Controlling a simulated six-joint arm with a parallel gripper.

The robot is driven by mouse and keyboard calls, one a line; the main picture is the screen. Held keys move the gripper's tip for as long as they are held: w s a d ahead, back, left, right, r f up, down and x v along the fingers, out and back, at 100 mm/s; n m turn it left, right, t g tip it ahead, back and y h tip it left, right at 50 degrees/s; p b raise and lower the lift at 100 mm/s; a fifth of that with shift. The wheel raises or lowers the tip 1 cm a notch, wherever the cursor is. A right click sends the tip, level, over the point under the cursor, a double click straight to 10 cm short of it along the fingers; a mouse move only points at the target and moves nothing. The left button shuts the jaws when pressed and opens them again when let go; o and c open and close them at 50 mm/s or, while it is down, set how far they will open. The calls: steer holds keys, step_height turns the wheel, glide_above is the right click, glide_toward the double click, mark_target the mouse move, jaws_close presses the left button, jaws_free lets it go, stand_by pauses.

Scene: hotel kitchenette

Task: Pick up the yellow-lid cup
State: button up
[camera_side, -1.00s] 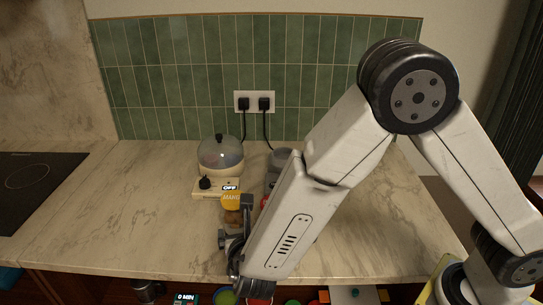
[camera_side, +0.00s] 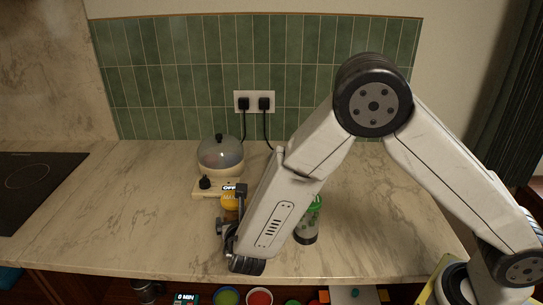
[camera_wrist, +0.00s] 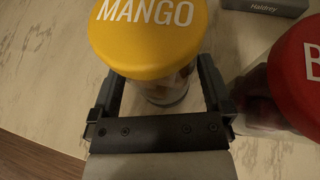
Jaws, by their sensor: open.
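The yellow-lid cup, marked MANGO, stands on the counter; its lid (camera_wrist: 148,38) fills the upper left of the wrist view, with a clear body (camera_wrist: 165,88) below. In the side view only part of its yellow lid (camera_side: 229,202) shows behind my gripper (camera_side: 232,210). In the wrist view my gripper (camera_wrist: 160,85) is open, with one finger on each side of the cup's body, below the lid. Gaps seem to remain beside the body; I cannot tell whether either finger touches.
A red-lid cup (camera_wrist: 292,80) stands close to the right finger. A green-lid cup (camera_side: 309,222) stands right of my forearm. A domed cooker (camera_side: 220,158) is behind the yellow lid. A grey box (camera_wrist: 265,6) lies at the back. The counter's left side (camera_side: 110,205) is clear.

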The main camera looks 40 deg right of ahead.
mark_target(233, 198)
steer(key=shift+w+d+f, duration=0.25)
steer(key=shift+w, duration=0.2)
jaws_close()
stand_by(0.3)
steer(key=shift+r, duration=0.2)
steer(key=shift+r, duration=4.9)
